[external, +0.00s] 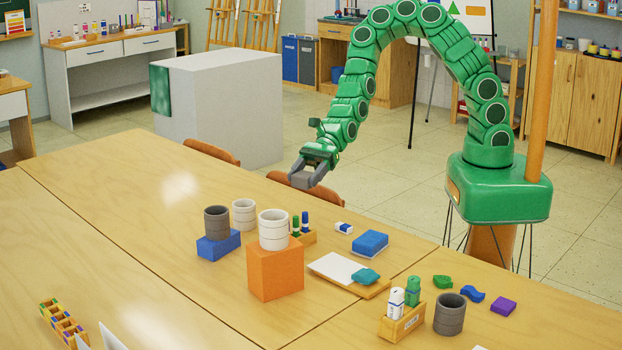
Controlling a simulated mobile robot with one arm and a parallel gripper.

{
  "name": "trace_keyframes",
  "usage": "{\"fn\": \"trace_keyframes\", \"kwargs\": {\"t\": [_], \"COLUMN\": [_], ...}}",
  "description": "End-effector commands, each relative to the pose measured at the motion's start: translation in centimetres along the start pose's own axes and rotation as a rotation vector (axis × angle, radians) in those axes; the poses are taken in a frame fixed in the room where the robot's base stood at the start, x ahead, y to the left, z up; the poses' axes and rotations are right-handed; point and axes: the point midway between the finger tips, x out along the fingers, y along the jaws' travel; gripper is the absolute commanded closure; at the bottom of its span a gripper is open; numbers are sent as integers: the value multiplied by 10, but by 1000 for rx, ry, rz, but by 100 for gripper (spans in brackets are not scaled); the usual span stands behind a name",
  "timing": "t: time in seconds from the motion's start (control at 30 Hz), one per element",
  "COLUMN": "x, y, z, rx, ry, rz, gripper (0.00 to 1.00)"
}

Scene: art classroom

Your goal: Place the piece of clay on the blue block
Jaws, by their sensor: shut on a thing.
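My gripper (303,180) is above the far side of the table, pointing down and left. My gripper is apart from both. Small clay-like pieces lie at the right: green (442,281), blue (472,294) and purple (503,306). A teal piece (366,276) lies on a white-topped board (336,266).
A white cup (273,230) stands on an orange block (275,274); another white cup (244,213) is behind it. Marker holders (303,236) (402,323) and a grey cup (449,314) stand nearby. Chair backs (211,152) line the far edge. The table's left part is mostly clear.

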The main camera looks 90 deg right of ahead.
Motion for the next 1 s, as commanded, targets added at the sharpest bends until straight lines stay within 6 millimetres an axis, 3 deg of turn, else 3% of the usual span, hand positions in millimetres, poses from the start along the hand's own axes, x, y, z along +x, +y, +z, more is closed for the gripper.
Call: {"fn": "trace_keyframes", "kwargs": {"t": [0.3,0.57,0.77,1.0], "x": [-11,-28,-54,-104], "y": [50,99,150,210], "z": [18,20,11,-16], "rx": [-77,-145,-216,-305], "ry": [1,3,3,1], "rz": [175,340,517,743], "gripper": [77,77,77,77]}}
